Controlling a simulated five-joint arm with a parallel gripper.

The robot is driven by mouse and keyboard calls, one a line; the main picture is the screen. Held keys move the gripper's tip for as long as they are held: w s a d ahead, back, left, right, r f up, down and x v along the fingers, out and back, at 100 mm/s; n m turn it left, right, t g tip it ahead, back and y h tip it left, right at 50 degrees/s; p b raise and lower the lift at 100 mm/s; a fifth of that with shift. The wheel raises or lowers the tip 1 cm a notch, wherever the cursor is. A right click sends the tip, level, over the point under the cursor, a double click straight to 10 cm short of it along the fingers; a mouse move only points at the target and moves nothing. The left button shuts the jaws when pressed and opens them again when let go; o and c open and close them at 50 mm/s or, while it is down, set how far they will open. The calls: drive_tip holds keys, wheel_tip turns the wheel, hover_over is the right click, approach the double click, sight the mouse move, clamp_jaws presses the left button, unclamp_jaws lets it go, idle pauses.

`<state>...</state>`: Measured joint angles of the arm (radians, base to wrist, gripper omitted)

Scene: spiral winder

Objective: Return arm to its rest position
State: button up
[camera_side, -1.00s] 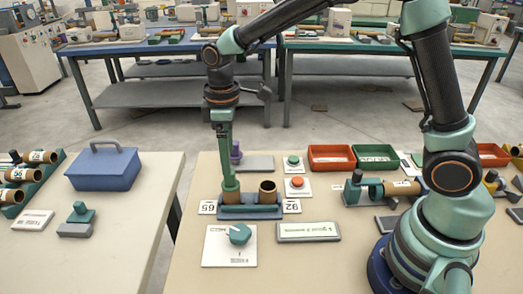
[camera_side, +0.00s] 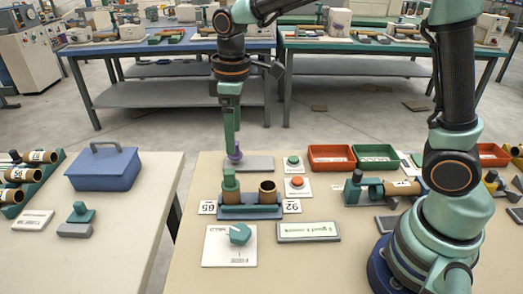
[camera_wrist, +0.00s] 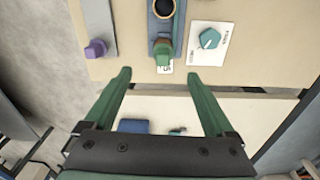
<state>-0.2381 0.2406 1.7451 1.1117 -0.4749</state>
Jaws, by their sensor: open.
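My gripper (camera_side: 232,150) hangs fingers down above the bench, higher than the blue stand (camera_side: 250,214). In the wrist view my gripper (camera_wrist: 158,75) has its two green fingers spread, with nothing between them. The stand holds two brown tubes. The left one is topped by a green piece (camera_side: 230,180); the right tube (camera_side: 267,192) is open at the top. In the wrist view the green piece (camera_wrist: 162,50) lies beyond the fingertips, apart from them.
A purple knob (camera_wrist: 96,48) on a grey plate stands beside the stand. A dial panel (camera_side: 228,248) is in front. Red (camera_side: 331,152) and green (camera_side: 376,152) trays are at right. A blue box (camera_side: 103,168) sits on the left bench, across a gap.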

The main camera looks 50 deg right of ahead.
drive_tip(key=s+d+r+m+t, duration=0.5)
drive_tip(key=s+d+m, duration=0.3)
drive_tip(key=s+d, duration=0.2)
drive_tip(key=shift+s+r, duration=0.2)
drive_tip(key=shift+s, duration=1)
